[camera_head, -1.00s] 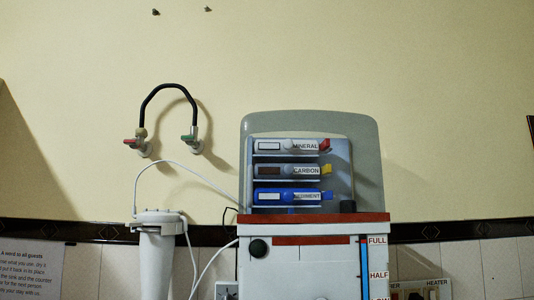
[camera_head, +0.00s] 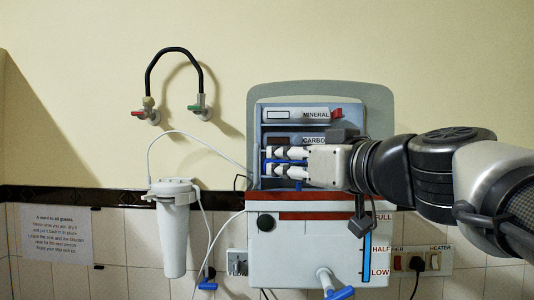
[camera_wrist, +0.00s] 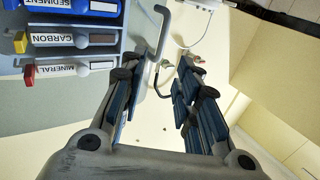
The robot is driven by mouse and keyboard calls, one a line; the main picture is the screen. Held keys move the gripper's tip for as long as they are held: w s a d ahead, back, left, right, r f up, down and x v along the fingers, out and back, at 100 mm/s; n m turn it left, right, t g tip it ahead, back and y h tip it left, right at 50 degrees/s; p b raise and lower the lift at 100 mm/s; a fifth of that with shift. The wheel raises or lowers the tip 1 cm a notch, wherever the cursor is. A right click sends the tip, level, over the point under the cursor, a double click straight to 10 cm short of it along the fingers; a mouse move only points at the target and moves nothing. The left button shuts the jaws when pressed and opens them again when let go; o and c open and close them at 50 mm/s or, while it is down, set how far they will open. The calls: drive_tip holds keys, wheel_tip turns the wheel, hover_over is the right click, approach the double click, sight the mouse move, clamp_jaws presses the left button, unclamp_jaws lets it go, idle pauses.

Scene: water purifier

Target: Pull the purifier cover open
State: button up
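The water purifier (camera_head: 302,266) stands against the wall, with a white lower body, red band and grey rounded back panel (camera_head: 385,105). Its upper bay holds labelled cartridges, including MINERAL (camera_head: 290,115); the lower ones are partly hidden by my gripper. I cannot tell which panel is the cover. My gripper (camera_head: 268,162) points left in front of the bay. In the wrist view my gripper (camera_wrist: 157,78) is open, its blue-padded fingers apart. A grey curved bar (camera_wrist: 163,35) shows beyond and between the fingertips; I cannot tell whether they touch it.
A white filter canister (camera_head: 173,235) with tubes hangs to the left. A black tap pipe (camera_head: 174,52) is on the wall above it. A blue-handled spout (camera_head: 335,290) is at the purifier's lower front. Wall switches (camera_head: 434,262) are at the right.

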sight(258, 159)
drive_tip(key=p+x, duration=0.2)
drive_tip(key=x, duration=0.8)
drive_tip(key=c, duration=0.7)
clamp_jaws()
